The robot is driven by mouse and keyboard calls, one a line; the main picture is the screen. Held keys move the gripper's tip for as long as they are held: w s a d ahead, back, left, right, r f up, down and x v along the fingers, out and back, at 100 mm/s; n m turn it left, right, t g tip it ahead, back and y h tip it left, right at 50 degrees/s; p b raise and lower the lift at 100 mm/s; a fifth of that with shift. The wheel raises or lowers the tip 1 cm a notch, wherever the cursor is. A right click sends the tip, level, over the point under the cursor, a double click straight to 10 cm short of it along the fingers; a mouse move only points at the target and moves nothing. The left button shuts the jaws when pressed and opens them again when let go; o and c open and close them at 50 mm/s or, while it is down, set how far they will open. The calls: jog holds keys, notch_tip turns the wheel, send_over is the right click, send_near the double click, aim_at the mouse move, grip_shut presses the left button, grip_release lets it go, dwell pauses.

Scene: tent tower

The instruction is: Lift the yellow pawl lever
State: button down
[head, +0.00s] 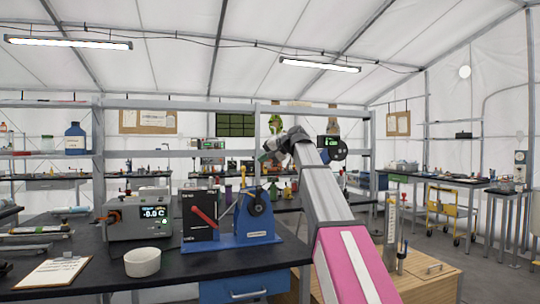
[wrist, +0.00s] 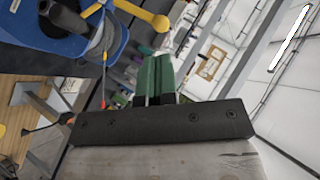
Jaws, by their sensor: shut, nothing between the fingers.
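The yellow pawl lever (wrist: 140,12) shows at the top of the wrist view as a yellow rod with a rounded end, beside a blue winch-like device (wrist: 62,45). In the head view that blue device (head: 257,225) stands on the dark bench; the lever is too small to make out there. My gripper's green fingers (wrist: 156,68) are closed together and empty. They point past the device, with the lever up and to the left of them in the wrist view, apart. In the head view my gripper (head: 270,152) is above and behind the device, partly hidden by my arm.
Left of the blue device are a black box with a red lever (head: 201,214), a grey unit with a display (head: 140,216), a white bowl (head: 142,262) and a clipboard (head: 53,272). A wooden crate (head: 435,278) stands at right. Open air surrounds my gripper.

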jog(key=x, duration=0.7)
dwell(0.3)
jog(key=a+n+h, duration=0.1)
jog(key=a+h, duration=0.1)
jog(key=s+a+n+h, duration=0.1)
jog(key=a+h, duration=0.1)
jog(key=a, duration=0.1)
jog(key=shift+s+a+f+h, duration=0.2)
jog(key=shift+s+h, duration=0.05)
jog(key=shift+h, duration=0.15)
jog(key=shift+d, duration=0.1)
jog(key=shift+w+d+f, duration=0.15)
jog(key=shift+w+d, duration=0.05)
jog(key=shift+d, duration=0.45)
dwell(0.3)
